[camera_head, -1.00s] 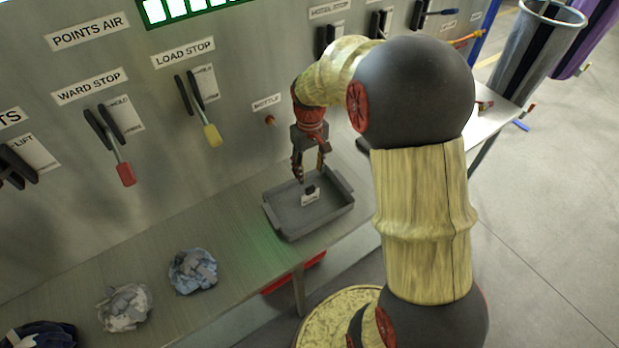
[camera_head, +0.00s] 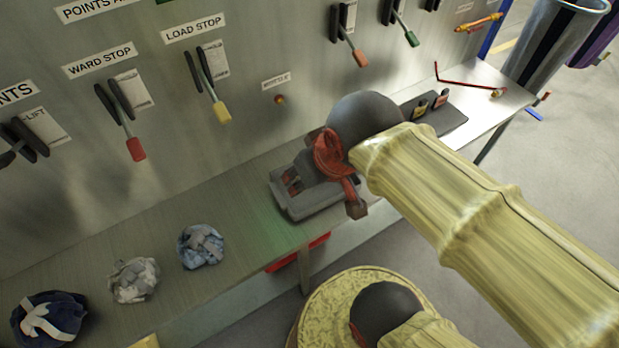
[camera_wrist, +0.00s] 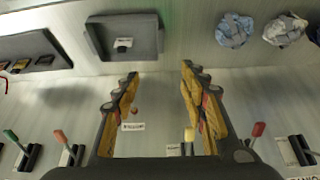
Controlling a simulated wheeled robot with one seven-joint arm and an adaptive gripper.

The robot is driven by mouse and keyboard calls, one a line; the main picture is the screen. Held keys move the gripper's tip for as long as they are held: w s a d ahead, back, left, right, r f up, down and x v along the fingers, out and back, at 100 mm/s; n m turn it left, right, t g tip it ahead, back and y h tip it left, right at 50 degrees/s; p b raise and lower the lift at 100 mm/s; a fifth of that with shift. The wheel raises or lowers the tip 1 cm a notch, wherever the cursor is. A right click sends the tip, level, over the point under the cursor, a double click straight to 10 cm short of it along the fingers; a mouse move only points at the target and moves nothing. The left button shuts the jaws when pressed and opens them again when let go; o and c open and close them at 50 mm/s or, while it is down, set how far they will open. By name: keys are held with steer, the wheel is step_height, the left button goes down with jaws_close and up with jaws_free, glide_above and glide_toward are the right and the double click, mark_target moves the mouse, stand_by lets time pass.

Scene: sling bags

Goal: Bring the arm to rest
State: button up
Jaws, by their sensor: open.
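My gripper (camera_wrist: 160,90) is open and empty in the wrist view, its two fingers apart with only the steel panel and bench between them.
Crumpled bundles lie on the bench: a blue-grey one (camera_head: 200,246), a pale one (camera_head: 133,279) and a dark blue one (camera_head: 50,318). Levers, including a red-handled one (camera_head: 136,149) and a yellow-handled one (camera_head: 221,112), stick out from the panel. A dark tray (camera_head: 440,112) sits right.

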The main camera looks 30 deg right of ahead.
steer(key=shift+s+a, duration=0.2)
steer(key=shift+s, duration=0.3)
